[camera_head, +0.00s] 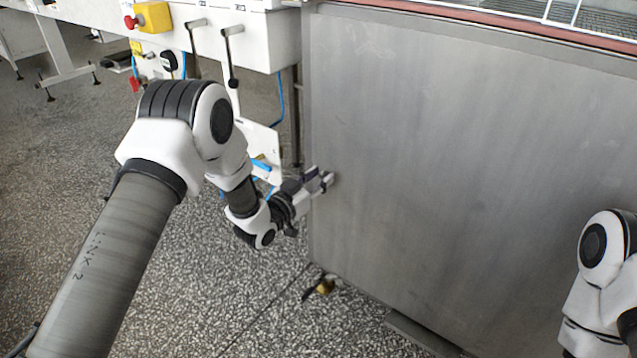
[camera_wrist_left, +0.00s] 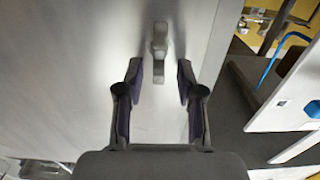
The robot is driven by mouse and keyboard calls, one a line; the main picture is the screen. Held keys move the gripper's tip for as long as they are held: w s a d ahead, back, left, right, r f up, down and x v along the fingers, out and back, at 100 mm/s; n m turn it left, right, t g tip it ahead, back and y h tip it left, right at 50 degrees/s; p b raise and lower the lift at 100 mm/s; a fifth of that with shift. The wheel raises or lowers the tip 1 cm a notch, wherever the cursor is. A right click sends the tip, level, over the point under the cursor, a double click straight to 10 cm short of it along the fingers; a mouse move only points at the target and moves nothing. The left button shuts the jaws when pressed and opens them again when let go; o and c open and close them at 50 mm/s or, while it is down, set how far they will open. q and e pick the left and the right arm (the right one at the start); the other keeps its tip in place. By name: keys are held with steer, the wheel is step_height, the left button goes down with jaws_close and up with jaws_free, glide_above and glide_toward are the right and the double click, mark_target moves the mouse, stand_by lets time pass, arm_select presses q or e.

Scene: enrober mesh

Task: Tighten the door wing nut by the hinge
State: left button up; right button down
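The wing nut (camera_wrist_left: 159,48) is a small grey, elongated piece on the flat metal door (camera_wrist_left: 85,50), seen in the left wrist view. It stands lengthwise up the picture. My left gripper (camera_wrist_left: 160,70) is open, with one dark finger on each side of the nut's lower end in the picture. Gaps show on both sides, and neither finger appears to touch it. In the head view my left gripper (camera_head: 322,181) is at the left edge of the large steel door (camera_head: 470,170); the nut cannot be told apart from the fingers there. My right gripper is out of view.
White machine housing with levers (camera_head: 232,55) and a red-and-yellow stop button (camera_head: 140,20) stands behind my left arm. A white plate and blue hoses (camera_head: 262,165) are close to the left wrist. A brass fitting (camera_head: 325,286) is low at the door's bottom corner.

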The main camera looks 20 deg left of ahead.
arm_select(q)
jaws_close()
steer(key=shift+d+m, duration=0.1)
steer(key=shift+m, duration=0.2)
steer(key=shift+s+d+m+p, duration=0.1)
steer(key=shift+d+m+p, duration=0.1)
steer(key=shift+m+p, duration=0.75)
steer(key=m, duration=0.5)
steer(key=d+f+m+p, duration=0.1)
steer(key=m, duration=0.4)
steer(key=f+m+p, duration=0.1)
steer(key=m, duration=0.4)
steer(key=shift+s+d, duration=0.15)
steer(key=shift+s, duration=0.1)
steer(key=shift+m, duration=0.35)
